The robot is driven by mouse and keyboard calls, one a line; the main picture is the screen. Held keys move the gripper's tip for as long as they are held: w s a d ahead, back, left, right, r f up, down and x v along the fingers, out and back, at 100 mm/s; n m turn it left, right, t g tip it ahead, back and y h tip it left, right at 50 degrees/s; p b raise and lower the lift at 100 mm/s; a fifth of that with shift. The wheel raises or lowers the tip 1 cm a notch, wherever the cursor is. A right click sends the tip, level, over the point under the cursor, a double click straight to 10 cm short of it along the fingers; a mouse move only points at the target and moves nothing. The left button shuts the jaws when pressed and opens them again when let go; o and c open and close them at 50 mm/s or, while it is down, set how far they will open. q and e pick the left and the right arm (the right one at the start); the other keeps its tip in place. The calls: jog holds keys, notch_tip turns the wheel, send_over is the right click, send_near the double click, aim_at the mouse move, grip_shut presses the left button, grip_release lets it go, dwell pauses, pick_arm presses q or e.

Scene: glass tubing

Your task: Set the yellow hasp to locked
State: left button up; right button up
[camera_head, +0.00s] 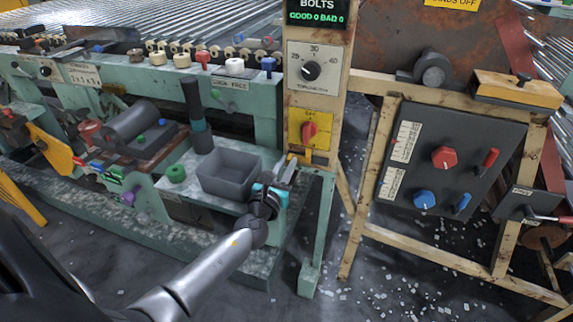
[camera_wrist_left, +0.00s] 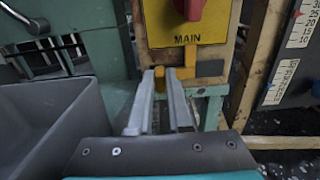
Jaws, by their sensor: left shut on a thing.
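The yellow hasp (camera_head: 293,156) is on the post, just below the yellow MAIN plate (camera_head: 309,128) with its red rotary switch (camera_head: 309,131). In the left wrist view the orange-yellow hasp (camera_wrist_left: 190,60) shows at and beside the fingertips, below the word MAIN. My left gripper (camera_head: 288,165) reaches up to it from below. It also shows in the left wrist view (camera_wrist_left: 165,74), with its two long grey fingers close together and shut on the hasp. The fingers partly hide the hasp, so its exact setting is hard to tell. My right gripper is not in view.
A grey open bin (camera_head: 228,180) stands just left of my left gripper. A dark panel (camera_head: 455,160) with red and blue controls is on the frame to the right. A black dial (camera_head: 311,71) is higher on the post. The floor below is littered with small pale bits.

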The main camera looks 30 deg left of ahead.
pick_arm(q)
grip_shut()
dwell(0.6)
jog(key=shift+d, duration=0.1)
jog(key=shift+w+d, duration=0.25)
jog(key=shift+d, duration=0.75)
jog(key=shift+d+p, duration=0.3)
jog(key=o, duration=0.6)
grip_release()
jog(key=shift+o, duration=0.2)
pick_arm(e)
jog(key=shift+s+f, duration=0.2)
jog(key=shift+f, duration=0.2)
